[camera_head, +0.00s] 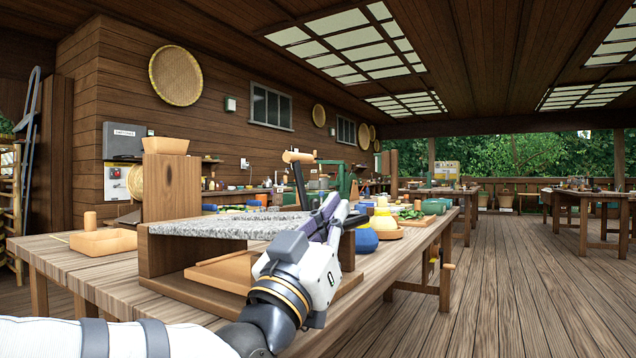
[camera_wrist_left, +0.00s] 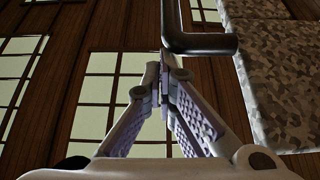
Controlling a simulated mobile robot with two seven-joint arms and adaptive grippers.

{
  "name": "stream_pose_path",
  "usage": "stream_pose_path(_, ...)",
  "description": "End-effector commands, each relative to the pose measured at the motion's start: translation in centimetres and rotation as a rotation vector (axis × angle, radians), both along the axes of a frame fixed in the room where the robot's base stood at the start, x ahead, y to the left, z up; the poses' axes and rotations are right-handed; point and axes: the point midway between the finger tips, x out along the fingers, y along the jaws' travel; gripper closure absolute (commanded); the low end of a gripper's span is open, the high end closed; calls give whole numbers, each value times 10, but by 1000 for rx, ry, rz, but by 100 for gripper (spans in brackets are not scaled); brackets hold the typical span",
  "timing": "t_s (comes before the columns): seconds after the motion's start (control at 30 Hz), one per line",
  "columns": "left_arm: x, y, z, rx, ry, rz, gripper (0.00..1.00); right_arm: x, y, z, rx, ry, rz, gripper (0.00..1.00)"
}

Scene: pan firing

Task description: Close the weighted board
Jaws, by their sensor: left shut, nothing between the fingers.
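The weighted board is a speckled grey stone slab (camera_head: 225,225) lying roughly level on a brown wooden frame (camera_head: 158,255) on the near table. A dark lever with a wooden grip (camera_head: 297,157) rises near its far right side. My left gripper (camera_head: 338,202) is at the slab's right end, pointing up, shut and empty. In the left wrist view the shut fingers (camera_wrist_left: 163,75) are just below a dark bent bar (camera_wrist_left: 200,44), and the speckled slab (camera_wrist_left: 285,75) fills the right. I cannot tell whether the fingers touch the bar. My right gripper is not in view.
A blue pot (camera_head: 366,240) and several bowls stand on the table to the right. The plank floor (camera_head: 520,280) at right is clear.

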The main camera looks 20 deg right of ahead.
Motion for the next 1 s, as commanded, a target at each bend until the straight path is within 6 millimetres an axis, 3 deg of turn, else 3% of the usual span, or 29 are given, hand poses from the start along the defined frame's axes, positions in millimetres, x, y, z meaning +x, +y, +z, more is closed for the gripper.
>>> stream_pose_path(0.03,1,0,-11,0,3,0,100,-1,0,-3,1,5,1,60)
stream_pose_path(0.2,1,0,-29,-1,2,0,100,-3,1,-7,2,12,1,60)
stream_pose_path(0.43,1,1,-23,-2,-1,1,100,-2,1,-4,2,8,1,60)
stream_pose_path(0.57,-2,2,-5,-2,-4,2,100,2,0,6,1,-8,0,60)
stream_pose_path(0.7,-7,5,29,-2,-11,4,100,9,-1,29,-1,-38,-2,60)
stream_pose_path(0.8,-17,31,-2,0,4,3,100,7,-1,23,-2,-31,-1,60)
stream_pose_path(1.0,-38,67,-26,-1,2,4,100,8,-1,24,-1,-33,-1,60)
